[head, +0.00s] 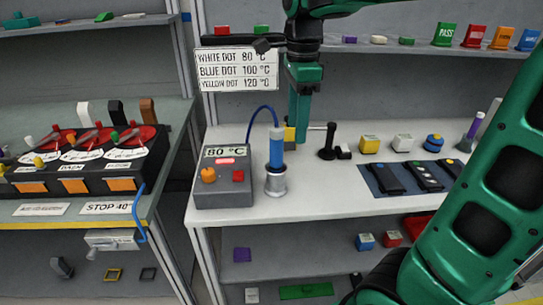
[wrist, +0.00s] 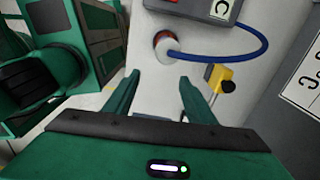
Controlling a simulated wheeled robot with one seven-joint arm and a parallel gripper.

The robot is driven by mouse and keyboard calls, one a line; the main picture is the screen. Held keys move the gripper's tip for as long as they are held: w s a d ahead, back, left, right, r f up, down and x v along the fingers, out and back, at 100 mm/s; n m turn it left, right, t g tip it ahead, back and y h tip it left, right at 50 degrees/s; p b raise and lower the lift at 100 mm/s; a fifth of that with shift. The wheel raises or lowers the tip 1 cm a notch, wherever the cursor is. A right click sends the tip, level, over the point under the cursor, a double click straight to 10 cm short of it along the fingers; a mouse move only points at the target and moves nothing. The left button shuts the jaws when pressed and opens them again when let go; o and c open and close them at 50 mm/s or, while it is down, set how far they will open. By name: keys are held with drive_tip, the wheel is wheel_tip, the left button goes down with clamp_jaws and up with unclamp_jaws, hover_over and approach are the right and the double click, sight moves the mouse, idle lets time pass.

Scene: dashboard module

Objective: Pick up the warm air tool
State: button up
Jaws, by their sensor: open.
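The warm air tool (head: 276,150) is a blue upright cylinder standing in a silver holder (head: 276,182) on the white bench. A blue hose (head: 262,110) arches from its top area to the grey control box (head: 225,185), whose display reads 80 °C. In the wrist view the tool (wrist: 165,44) shows from above, with the hose (wrist: 225,58) curving right. My gripper (head: 299,142) points down, just right of the tool in the head view. In the wrist view my gripper (wrist: 158,80) has its fingers spread and nothing between them; the tool lies beyond the fingertips, apart from them.
A yellow item (wrist: 219,78) stands close to one finger. On the bench to the right are a black stand (head: 328,142), yellow and white blocks, a blue knob (head: 433,143) and a dark mat (head: 378,190). A sign (head: 236,70) hangs behind. Bare bench lies in front of the mat.

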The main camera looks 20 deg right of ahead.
sight(275, 154)
drive_tip(key=w+a+m, duration=0.1)
drive_tip(key=a, duration=0.1)
drive_tip(key=w+a+r+m, duration=0.1)
drive_tip(key=shift+w+a+r, duration=0.15)
drive_tip(key=shift+a, duration=0.2)
drive_tip(key=shift+w+a, duration=0.1)
drive_tip(key=shift+a, duration=0.05)
wheel_tip(275, 154, down, 6)
drive_tip(key=shift+r, duration=0.25)
drive_tip(key=shift+s+a+f, duration=0.1)
drive_tip(key=shift+s+f, duration=0.05)
drive_tip(key=shift+f, duration=1.15)
drive_tip(key=shift+s+a+f, duration=0.1)
drive_tip(key=shift+f, duration=1.2)
drive_tip(key=c, duration=1.1)
